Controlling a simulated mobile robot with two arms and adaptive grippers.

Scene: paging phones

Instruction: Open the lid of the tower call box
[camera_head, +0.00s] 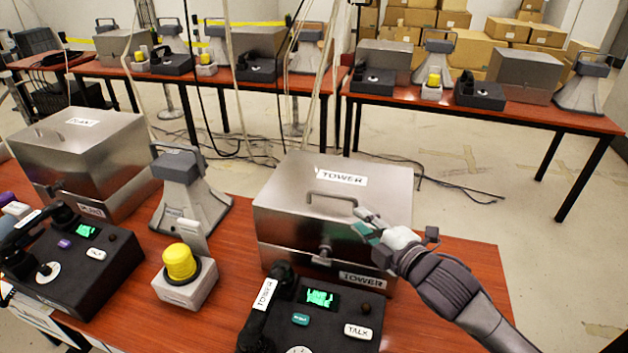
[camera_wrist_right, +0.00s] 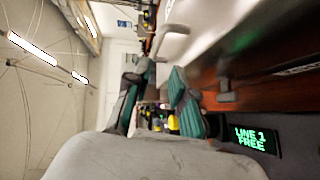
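The tower call box (camera_head: 285,222) is a silver metal box with a "TOWER" label on its lid (camera_head: 375,178) and another on its front. The lid lies closed. A bar handle (camera_head: 333,198) stands on the lid, and a latch (camera_head: 323,256) sits at the front middle. My right gripper (camera_head: 362,223) is over the right part of the lid, to the right of the handle. In the right wrist view, its two green-padded fingers (camera_wrist_right: 156,82) are apart with nothing between them. The handle (camera_wrist_right: 172,40) shows beyond the fingertips. My left gripper is not in view.
The tower phone (camera_head: 320,325) stands in front of the box. A yellow-button unit (camera_head: 182,275), a grey horn speaker (camera_head: 188,195) and another metal box (camera_head: 85,150) stand to the left. Back tables (camera_head: 480,108) hold similar sets. The red table (camera_head: 480,265) is bare at right.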

